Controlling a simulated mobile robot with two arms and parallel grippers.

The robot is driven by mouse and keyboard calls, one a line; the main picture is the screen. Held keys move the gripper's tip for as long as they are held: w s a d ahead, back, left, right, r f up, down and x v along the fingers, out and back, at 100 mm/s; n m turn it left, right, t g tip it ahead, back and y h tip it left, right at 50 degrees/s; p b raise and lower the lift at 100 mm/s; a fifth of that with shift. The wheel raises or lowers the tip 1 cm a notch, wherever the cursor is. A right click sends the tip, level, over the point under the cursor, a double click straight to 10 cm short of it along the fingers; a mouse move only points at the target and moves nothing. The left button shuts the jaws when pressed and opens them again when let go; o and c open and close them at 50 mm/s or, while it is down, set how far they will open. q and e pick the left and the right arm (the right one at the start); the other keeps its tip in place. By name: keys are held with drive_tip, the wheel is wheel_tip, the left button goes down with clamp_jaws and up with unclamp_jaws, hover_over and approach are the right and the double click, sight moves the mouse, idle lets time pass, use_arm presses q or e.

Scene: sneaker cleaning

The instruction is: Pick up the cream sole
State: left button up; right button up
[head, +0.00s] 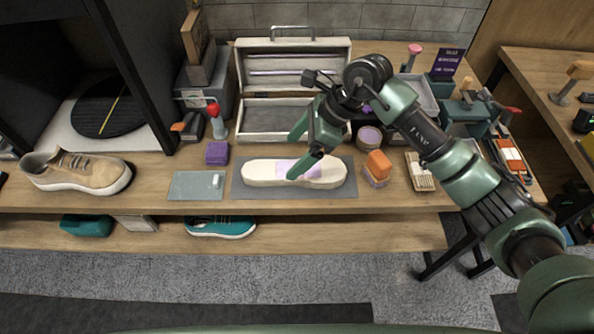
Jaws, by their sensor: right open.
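The cream sole (258,172) lies lengthwise across a dark grey mat (290,193) near the front edge of the bench. Part of the sole's right half is behind the gripper. My left gripper is out of view.
An open cream toolbox (242,117) stands behind the mat. A purple block (217,152) and grey plate (196,186) are at left, with a tan sneaker (80,170) beyond. An orange sponge (378,163) and a brush (420,172) are at right. A teal shoe (221,227) sits on the lower shelf.

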drive_tip(key=d, duration=0.1)
drive_tip(key=d+h, duration=0.1)
drive_tip(key=w+d, duration=0.1)
drive_tip(key=shift+d+f+h, duration=0.15)
drive_tip(key=shift+f+h, duration=0.25)
drive_tip(key=p+x, duration=0.1)
drive_tip(key=x, duration=0.2)
drive_tip(key=p+x, duration=0.1)
drive_tip(key=x, duration=0.3)
drive_tip(key=shift+w+d+f+p, duration=0.1)
drive_tip(key=shift+w+f+p, duration=0.1)
drive_tip(key=shift+p, duration=0.2)
drive_tip(key=shift+f, duration=0.15)
drive_tip(key=c, duration=1.3)
drive_tip(key=shift+c, duration=1.2)
drive_tip(key=shift+w, duration=0.1)
